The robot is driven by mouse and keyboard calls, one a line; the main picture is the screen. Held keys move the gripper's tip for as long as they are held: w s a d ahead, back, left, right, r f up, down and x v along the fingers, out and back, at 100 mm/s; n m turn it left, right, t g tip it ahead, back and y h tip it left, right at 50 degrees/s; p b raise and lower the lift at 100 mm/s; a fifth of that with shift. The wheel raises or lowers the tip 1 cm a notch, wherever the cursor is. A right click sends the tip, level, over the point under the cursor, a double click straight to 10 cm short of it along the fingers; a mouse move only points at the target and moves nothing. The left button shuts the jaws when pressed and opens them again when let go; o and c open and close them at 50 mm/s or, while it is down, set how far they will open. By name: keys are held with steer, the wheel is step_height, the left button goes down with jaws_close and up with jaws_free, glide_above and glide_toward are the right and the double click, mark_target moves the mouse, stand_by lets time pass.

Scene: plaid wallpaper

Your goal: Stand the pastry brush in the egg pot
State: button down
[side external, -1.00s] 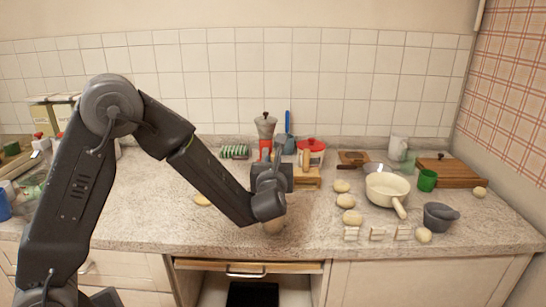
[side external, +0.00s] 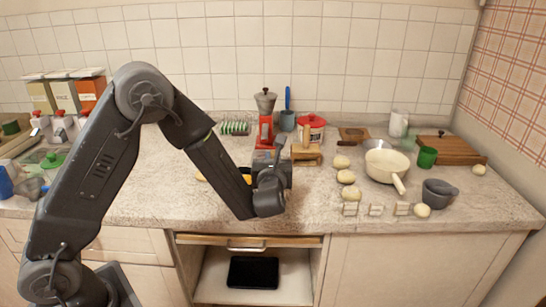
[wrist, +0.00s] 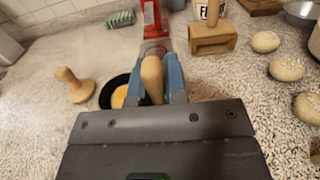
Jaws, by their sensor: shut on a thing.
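In the wrist view, my gripper (wrist: 161,82) is shut on the pale wooden handle (wrist: 152,76) of what looks like the pastry brush, between its two blue fingers. The brush's bristle end cannot be made out. The egg pot (wrist: 105,96), a round black pot with yellow egg inside, stands on the counter just left of the fingers. In the side view, my gripper (side external: 270,185) is over the front middle of the counter. Its dark body hides its fingertips, and yellow-orange (side external: 247,178) shows just to its left.
A wooden knobbed stamp (wrist: 74,86) stands left of the pot. A red grinder (side external: 265,132) and wooden box (side external: 307,156) stand behind. Several dough balls (side external: 347,177), a cream pan (side external: 386,166) and a grey mortar (side external: 437,194) are to the right. The front-left counter is largely clear.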

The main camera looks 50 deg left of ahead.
steer(key=c, duration=1.1)
jaws_free()
steer(key=shift+s+d, duration=0.1)
steer(key=v, duration=1.3)
steer(key=shift+s+d, duration=0.2)
